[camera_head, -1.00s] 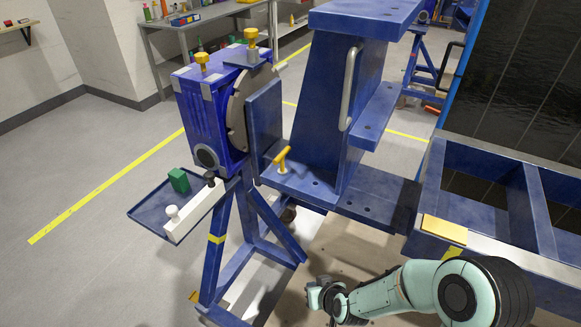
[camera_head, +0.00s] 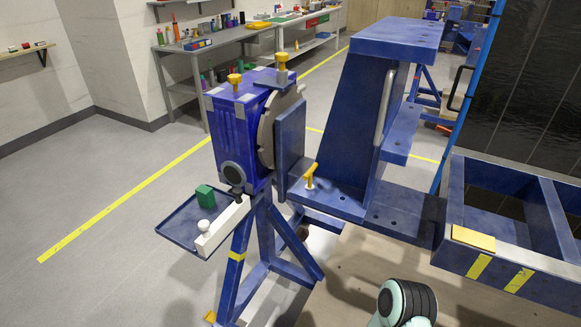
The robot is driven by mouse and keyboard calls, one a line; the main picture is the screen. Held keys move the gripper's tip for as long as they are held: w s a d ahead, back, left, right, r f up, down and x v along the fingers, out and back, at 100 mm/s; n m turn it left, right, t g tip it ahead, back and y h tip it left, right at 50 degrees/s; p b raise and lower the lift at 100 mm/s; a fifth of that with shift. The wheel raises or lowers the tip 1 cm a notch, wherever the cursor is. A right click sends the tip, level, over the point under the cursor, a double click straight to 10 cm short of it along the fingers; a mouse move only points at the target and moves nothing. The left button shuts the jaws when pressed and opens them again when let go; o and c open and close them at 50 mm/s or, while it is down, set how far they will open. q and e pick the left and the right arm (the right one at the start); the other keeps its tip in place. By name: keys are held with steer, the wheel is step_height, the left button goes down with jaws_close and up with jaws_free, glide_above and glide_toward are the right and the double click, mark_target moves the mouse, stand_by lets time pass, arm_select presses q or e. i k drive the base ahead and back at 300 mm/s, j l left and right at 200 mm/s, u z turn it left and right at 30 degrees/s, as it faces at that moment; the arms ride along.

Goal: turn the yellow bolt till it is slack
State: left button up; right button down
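Yellow bolts show in several places on the blue jig. One yellow bolt (camera_head: 235,80) stands upright on top of the blue gearbox housing (camera_head: 240,135). A second yellow bolt (camera_head: 282,62) stands upright on a plate at the housing's top right edge, by the grey disc (camera_head: 268,135). A yellow T-shaped handle (camera_head: 310,176) stands on the flat blue base plate right of the disc. I cannot tell which of these is meant or how tight any is. Neither gripper is in view; only a teal and black part of my arm shows at the bottom edge.
A blue tray (camera_head: 178,222) with a green block (camera_head: 205,196) and a white bar (camera_head: 222,228) with knobs juts out at the stand's left. A blue frame (camera_head: 500,258) stands on the right. Grey floor is clear on the left.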

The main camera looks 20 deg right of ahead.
mark_target(307, 176)
steer(key=i+j+z, duration=0.1)
steer(key=j+z, duration=0.15)
steer(key=z, duration=0.2)
steer(key=j+z, duration=0.3)
steer(key=z, duration=0.2)
steer(key=i+j, duration=0.05)
